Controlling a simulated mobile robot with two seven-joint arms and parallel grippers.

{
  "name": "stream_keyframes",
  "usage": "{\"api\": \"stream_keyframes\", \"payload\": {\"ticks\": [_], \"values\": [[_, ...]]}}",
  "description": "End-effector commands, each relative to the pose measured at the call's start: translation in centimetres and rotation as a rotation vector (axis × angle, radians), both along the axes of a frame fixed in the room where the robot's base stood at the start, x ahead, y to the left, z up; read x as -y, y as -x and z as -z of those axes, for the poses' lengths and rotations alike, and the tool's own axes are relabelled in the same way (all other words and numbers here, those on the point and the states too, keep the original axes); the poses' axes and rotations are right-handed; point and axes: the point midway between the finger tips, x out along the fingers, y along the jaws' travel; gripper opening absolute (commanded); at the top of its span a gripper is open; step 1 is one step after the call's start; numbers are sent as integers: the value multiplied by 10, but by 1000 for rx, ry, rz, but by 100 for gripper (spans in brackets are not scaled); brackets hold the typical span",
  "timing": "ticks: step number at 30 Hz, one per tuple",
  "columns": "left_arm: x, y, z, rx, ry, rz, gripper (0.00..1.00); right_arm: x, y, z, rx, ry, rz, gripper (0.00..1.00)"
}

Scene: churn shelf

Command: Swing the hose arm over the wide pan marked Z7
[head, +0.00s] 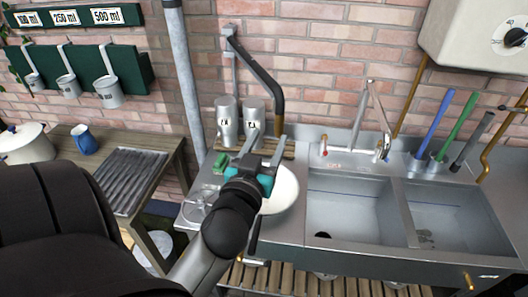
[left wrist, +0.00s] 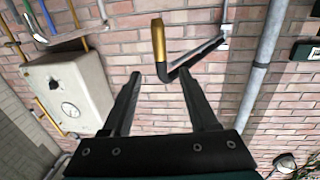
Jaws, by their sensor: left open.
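The hose arm (head: 258,70) is a dark bent pipe on a wall bracket, with a brass end pointing down above the counter. In the left wrist view the hose arm (left wrist: 198,60) shows its brass end and dark bend beyond the fingertips, roughly in the gap. My left gripper (head: 264,145) is open and empty, below and in front of the brass end. Two metal cylinders, the left one (head: 226,122) and the right one (head: 254,116), stand behind it with labels too small to read surely. A wide white round vessel (head: 285,190) is partly hidden by my gripper; no Z7 mark shows on it.
A double sink (head: 345,205) with a tap (head: 375,125) lies to the right. Upright blue, green and grey handles (head: 440,130) stand at its far right. A vertical grey pipe (head: 185,80) runs left of the hose arm. A wooden table (head: 165,145) stands at left.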

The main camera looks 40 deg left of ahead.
Motion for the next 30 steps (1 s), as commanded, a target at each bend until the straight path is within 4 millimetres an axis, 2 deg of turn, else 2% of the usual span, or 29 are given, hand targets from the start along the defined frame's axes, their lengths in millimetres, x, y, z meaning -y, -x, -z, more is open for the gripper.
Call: {"api": "stream_keyframes", "payload": {"ticks": [3,7,26,28,30], "values": [[6,12,2,-1,3,0,60,0,0,4,1,0,0,50],[8,18,1,0,0,1,60,0,-1,5,1,0,0,50],[9,19,1,-1,0,1,60,-1,-1,6,2,0,-1,50],[10,18,9,-14,3,6,60,-1,-1,7,2,0,-1,50],[13,13,29,-47,8,18,60,-1,-1,12,3,-1,-1,50]]}}
